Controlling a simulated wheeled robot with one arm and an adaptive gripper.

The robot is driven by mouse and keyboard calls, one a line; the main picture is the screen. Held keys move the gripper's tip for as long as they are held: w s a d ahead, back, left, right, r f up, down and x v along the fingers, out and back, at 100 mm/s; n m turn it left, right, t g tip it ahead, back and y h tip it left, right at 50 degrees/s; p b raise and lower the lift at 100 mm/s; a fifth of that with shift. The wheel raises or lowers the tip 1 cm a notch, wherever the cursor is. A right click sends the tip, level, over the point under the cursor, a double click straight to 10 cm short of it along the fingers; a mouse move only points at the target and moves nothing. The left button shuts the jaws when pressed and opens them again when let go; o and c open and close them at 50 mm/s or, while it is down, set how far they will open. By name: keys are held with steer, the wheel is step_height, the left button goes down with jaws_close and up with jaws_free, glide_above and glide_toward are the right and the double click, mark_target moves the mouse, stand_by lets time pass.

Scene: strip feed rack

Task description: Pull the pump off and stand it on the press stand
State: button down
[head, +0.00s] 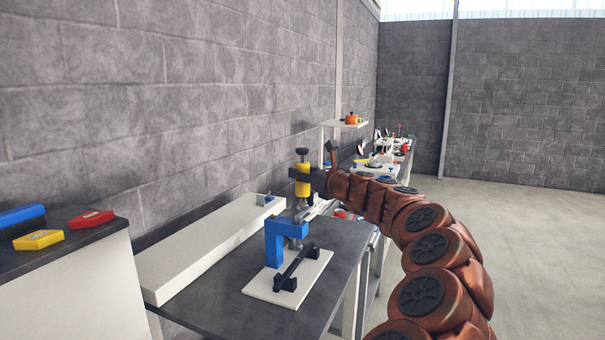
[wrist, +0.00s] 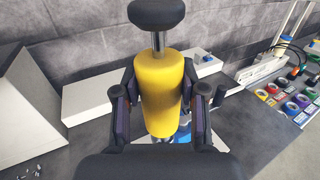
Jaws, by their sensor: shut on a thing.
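The pump (head: 302,188) is a yellow cylinder with a black knob on a short metal rod. It is upright in the head view, above the far part of the dark bench. It also fills the middle of the wrist view (wrist: 161,90). My gripper (wrist: 161,104) is shut on the yellow body, one finger on each side. A blue bracket (head: 274,240) stands on a white plate with a black bar, nearer than the pump. I cannot tell whether this is the press stand. Grey metal shows under the pump; whether they touch is unclear.
A long white slab (head: 200,255) lies along the wall side of the dark bench (head: 215,312). A cabinet at the left holds blue, yellow and red boxes (head: 90,219). Crowded shelves stand farther back. The floor at the right is clear.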

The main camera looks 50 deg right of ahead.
mark_target(303, 163)
steer(key=shift+r+p, duration=1.55)
steer(key=shift+p, duration=0.25)
steer(key=shift+r+p, duration=1.5)
steer(key=shift+p, duration=0.15)
